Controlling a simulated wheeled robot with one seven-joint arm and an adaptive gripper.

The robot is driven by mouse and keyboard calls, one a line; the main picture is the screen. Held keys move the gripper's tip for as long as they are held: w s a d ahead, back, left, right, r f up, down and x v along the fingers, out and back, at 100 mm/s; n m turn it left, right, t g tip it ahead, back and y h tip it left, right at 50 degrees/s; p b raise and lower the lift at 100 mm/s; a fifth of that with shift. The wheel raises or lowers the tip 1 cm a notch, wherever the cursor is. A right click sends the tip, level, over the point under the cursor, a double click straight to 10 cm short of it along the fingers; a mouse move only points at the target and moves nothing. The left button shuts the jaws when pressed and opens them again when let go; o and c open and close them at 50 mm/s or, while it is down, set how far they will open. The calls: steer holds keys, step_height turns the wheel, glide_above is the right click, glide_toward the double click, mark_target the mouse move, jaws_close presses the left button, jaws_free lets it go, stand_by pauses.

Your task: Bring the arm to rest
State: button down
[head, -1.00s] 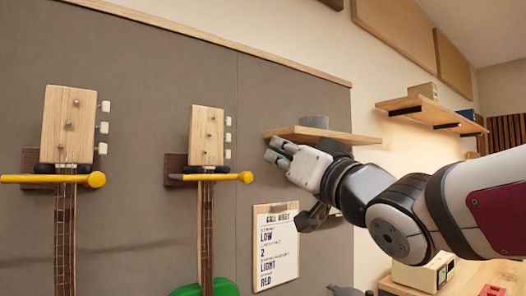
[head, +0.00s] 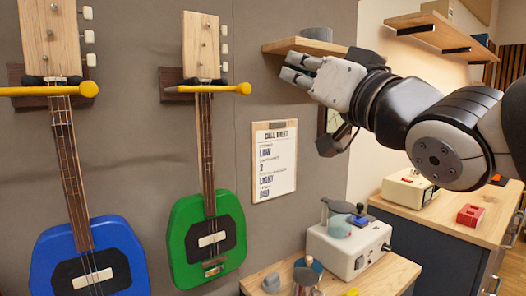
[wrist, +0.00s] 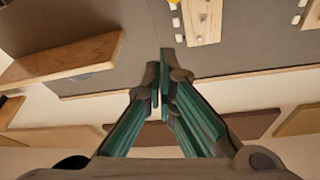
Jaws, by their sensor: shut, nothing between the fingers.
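My gripper (head: 291,68) is raised at the upper middle of the head view, in front of the grey wall panel and just below the small wooden shelf. It points left, towards the green guitar's headstock, with a gap that I cannot judge exactly. In the wrist view my gripper (wrist: 161,62) has its two fingers together and nothing between them. My arm reaches in from the right edge of the head view, bent and held above the benches.
A blue guitar (head: 112,240) and a green guitar (head: 183,237) hang on the panel (head: 140,130). A wooden shelf (head: 292,46) lies close to my gripper. Below are a call sheet (head: 274,160), a cream device (head: 345,252) on a bench, and a red block (head: 470,215) on a cabinet.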

steer(key=s+d+f+m+g+h+p, duration=0.1)
steer(key=s+d+f+m+g+h, duration=0.15)
steer(key=d+f+h, duration=0.35)
steer(key=s+d+f+m+g+h+p, duration=0.1)
steer(key=s+d+f+g+h+p, duration=0.2)
steer(key=f, duration=0.5)
steer(key=s+d+f+g, duration=0.1)
steer(key=s+f+g, duration=0.3)
steer(key=s, duration=0.5)
steer(key=s+d+f+g+h+p, duration=0.1)
steer(key=s+d+f+g, duration=0.1)
steer(key=s+f+g, duration=0.3)
steer(key=s+f+n, duration=0.1)
steer(key=s+f, duration=0.3)
steer(key=shift+d+f, duration=0.25)
